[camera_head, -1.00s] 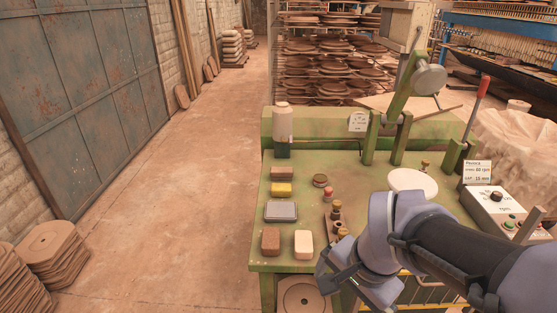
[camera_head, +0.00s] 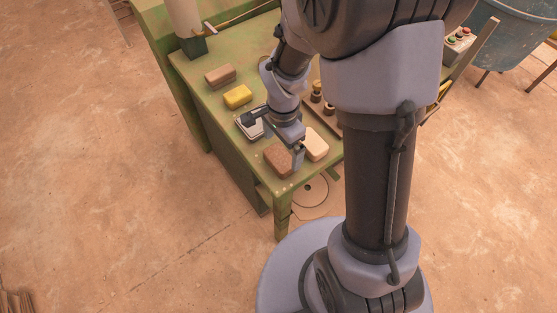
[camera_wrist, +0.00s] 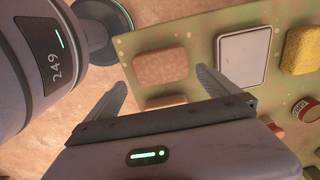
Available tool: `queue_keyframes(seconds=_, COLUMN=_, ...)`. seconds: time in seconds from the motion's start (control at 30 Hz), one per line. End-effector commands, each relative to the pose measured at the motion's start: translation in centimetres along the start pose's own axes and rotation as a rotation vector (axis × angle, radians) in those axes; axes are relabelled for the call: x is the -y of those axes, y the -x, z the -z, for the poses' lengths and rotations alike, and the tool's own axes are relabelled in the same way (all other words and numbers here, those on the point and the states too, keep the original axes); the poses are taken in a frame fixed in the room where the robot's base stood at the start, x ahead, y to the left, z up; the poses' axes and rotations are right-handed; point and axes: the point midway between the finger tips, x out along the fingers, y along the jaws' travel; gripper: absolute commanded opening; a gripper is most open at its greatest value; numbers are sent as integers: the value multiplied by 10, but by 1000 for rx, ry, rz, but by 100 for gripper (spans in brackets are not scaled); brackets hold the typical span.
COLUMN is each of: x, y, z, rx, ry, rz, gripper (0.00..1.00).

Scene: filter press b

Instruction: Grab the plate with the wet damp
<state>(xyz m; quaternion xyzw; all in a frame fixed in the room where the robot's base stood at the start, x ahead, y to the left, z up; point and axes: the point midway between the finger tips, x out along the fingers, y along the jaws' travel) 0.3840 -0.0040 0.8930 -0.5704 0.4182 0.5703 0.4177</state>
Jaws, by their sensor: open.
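My gripper (camera_head: 275,137) is open and empty, pointing down over the near end of the green table. In the wrist view, my gripper's fingers (camera_wrist: 162,82) spread on either side of a reddish-brown block (camera_wrist: 160,66); contact cannot be told. The block also shows in the head view (camera_head: 276,160). A shallow rectangular tray with a pale grey face (camera_wrist: 243,57) lies beside it; in the head view the tray (camera_head: 242,128) is partly hidden by my gripper. A tan plate with a round mark (camera_head: 312,196) is low under the table end, partly hidden. I cannot tell which surface is wet.
A pale block (camera_head: 316,145) sits right of the brown one. A yellow sponge (camera_head: 237,97) and another brown block (camera_head: 220,76) lie farther back. A rack with knobs (camera_head: 322,112) stands right. A blue tub (camera_head: 515,35) is at upper right.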

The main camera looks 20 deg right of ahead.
Motion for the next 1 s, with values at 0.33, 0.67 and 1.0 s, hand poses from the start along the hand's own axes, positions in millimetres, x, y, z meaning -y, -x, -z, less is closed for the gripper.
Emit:
queue_keyframes(seconds=0.33, x=2, y=-54, z=-4, rx=1, ry=0, rz=-2, gripper=100)
queue_keyframes(seconds=0.67, x=3, y=-56, z=-4, rx=0, ry=0, rz=0, gripper=82)
queue_keyframes(seconds=1.0, x=3, y=-56, z=-4, rx=0, ry=0, rz=1, gripper=26)
